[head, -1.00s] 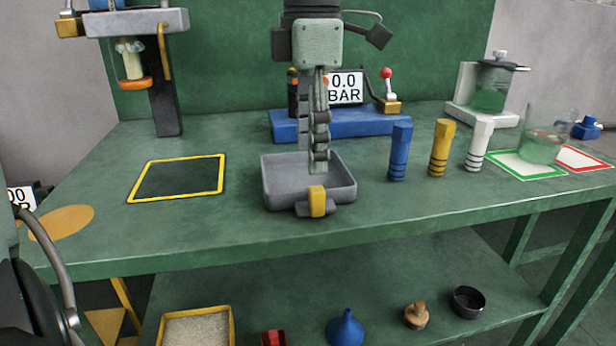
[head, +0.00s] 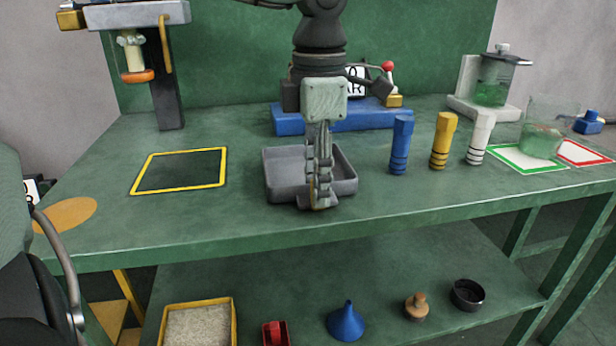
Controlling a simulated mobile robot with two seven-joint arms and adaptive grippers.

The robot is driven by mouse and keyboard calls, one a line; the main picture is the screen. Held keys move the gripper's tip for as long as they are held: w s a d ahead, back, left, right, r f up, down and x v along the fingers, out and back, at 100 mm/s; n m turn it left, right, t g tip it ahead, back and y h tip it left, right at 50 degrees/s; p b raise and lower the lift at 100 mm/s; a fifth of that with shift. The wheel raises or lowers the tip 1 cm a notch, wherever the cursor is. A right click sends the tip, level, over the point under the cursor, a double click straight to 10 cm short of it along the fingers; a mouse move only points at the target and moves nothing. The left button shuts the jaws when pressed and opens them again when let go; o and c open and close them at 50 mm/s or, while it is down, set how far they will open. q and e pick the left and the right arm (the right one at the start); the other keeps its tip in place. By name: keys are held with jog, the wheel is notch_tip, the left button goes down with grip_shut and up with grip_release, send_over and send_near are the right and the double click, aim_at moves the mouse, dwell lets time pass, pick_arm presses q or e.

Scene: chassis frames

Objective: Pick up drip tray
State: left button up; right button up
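The drip tray (head: 283,181) is a shallow grey open box on the green bench, at the middle near the front edge. Its front handle, with a yellow grip in the earlier view, is now mostly hidden behind my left gripper (head: 321,201). The gripper points down, with its fingertips at the handle in front of the tray's front wall. I see the fingers nearly edge-on, so I cannot tell whether they are open or closed around the handle. The tray looks level and still on the bench. My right gripper is not in view.
A yellow-framed dark square (head: 181,171) lies left of the tray. Blue (head: 400,146), yellow (head: 442,140) and white (head: 478,138) posts stand to the right. A blue-based gauge unit (head: 370,118) is behind. The lower shelf (head: 385,285) holds several small items.

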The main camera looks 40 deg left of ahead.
pick_arm(q)
grip_shut()
